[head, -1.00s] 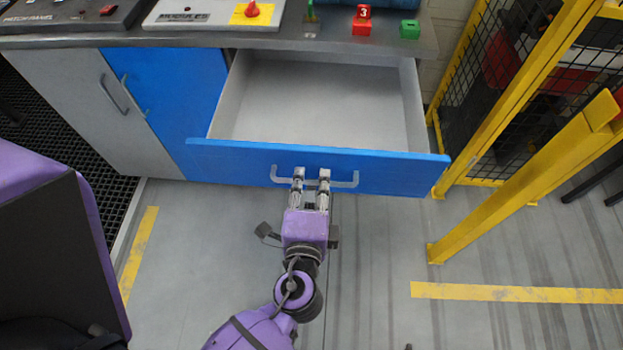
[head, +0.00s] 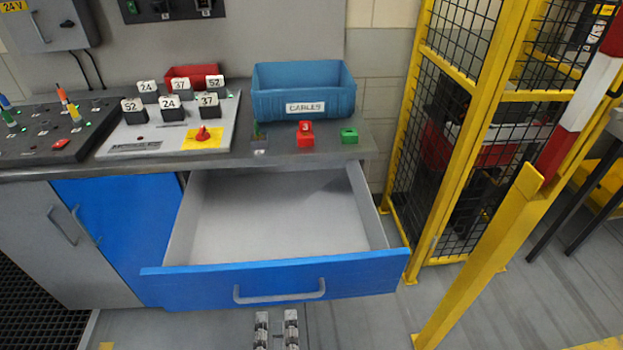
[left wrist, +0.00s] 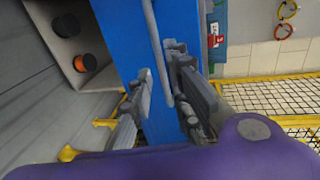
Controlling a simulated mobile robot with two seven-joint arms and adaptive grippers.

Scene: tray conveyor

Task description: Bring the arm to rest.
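My left gripper (head: 276,330) shows at the bottom edge of the head view, with only its two fingers in sight. The fingers are apart with nothing between them, just in front of the drawer handle (head: 280,294). The grey drawer (head: 280,222) is pulled out, and its visible inside is empty. In the left wrist view the fingers (left wrist: 157,92) stand open before the blue drawer front (left wrist: 122,35), with the handle bar (left wrist: 156,45) seen between and beyond them. My right gripper is in neither view.
A yellow fence (head: 465,130) and yellow post (head: 485,255) stand at the right. Grey floor lies between drawer and post.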

